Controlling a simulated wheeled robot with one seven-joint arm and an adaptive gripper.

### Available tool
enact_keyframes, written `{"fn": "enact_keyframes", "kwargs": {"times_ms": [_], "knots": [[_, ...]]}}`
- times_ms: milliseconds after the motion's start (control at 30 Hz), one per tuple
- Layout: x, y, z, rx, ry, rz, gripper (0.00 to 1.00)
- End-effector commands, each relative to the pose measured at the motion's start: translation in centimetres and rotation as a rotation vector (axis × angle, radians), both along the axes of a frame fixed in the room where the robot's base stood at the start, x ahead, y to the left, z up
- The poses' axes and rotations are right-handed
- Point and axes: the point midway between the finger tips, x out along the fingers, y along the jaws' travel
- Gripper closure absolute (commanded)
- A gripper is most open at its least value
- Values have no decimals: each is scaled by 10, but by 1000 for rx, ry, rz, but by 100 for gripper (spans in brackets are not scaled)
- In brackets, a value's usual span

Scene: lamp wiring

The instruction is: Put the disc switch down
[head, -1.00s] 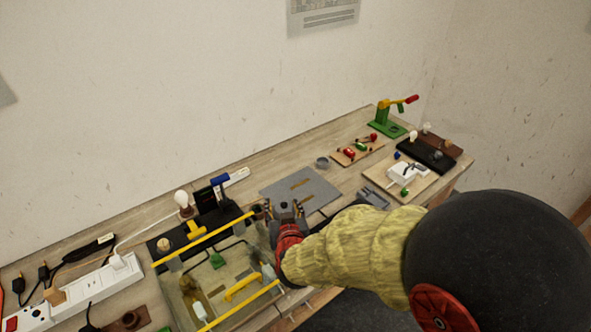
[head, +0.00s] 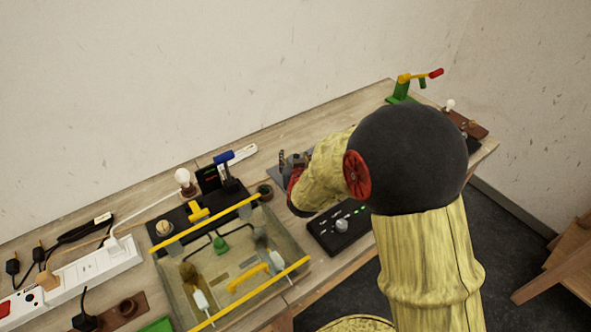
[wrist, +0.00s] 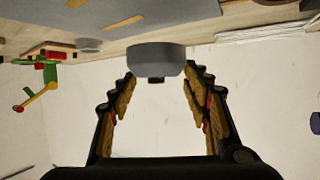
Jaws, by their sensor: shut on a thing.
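The disc switch (wrist: 155,60) is a grey, round, short piece with a dark nub. In the wrist view it sits between the fingertips of my gripper (wrist: 160,85), which is shut on it. In the head view my gripper (head: 294,162) is over the grey mat (head: 274,177) at the back middle of the table; my arm hides most of the mat. The mat also shows in the wrist view (wrist: 155,12), with yellow marks. I cannot tell whether the disc touches the mat.
A clear tray with yellow rails (head: 228,290) stands front left of my gripper. A black box with a knob (head: 338,229) is at the front edge. A grey round cup (wrist: 88,45) and a green stand (wrist: 48,72) show beyond the mat.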

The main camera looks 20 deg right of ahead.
Motion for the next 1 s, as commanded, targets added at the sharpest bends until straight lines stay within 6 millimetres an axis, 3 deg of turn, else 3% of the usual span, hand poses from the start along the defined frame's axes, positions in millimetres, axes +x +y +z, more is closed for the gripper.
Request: {"fn": "enact_keyframes", "kwargs": {"times_ms": [367, 533, 933, 967, 1000], "knots": [[20, -10, -27, -1, -1, -1, 78], [19, -9, -54, 1, 0, 0, 78], [20, -9, -58, 0, -2, 0, 78], [20, -9, -59, 0, -2, 0, 52], [20, -9, -58, 1, -1, 0, 49]]}}
